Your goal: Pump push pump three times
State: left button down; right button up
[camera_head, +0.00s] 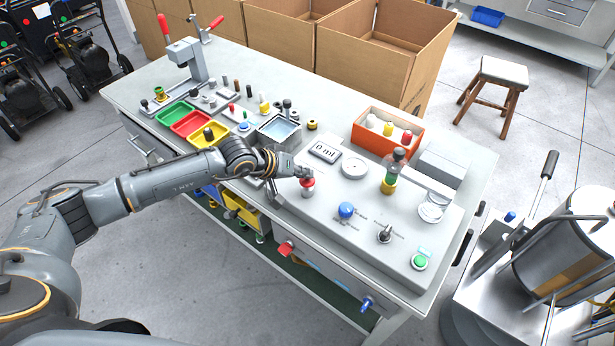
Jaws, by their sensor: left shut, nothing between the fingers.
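A pump with a red top (307,187) stands upright at the left end of the light grey test panel (340,245) on the bench. My left gripper (303,173) is shut and empty, with its fingertips right above the red top. I cannot tell whether they touch it. The fingers partly hide the top of the pump. A display (325,152) behind the pump reads "0 ml". My right gripper is not in view.
The panel also carries a blue knob (346,210), a black-handled switch (385,234), a green button (419,261) and a bottle with green and yellow parts (391,172). An orange box (387,132) stands behind.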

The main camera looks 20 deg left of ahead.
aim_at(304, 180)
pick_arm(q)
jog(key=shift+s+f, duration=0.1)
jog(key=shift+f, duration=0.3)
jog(key=shift+r, duration=1.15)
jog(key=shift+r, duration=0.25)
notch_tip(304, 180, up, 5)
jog(key=shift+r+p, duration=0.15)
jog(key=shift+p, duration=0.65)
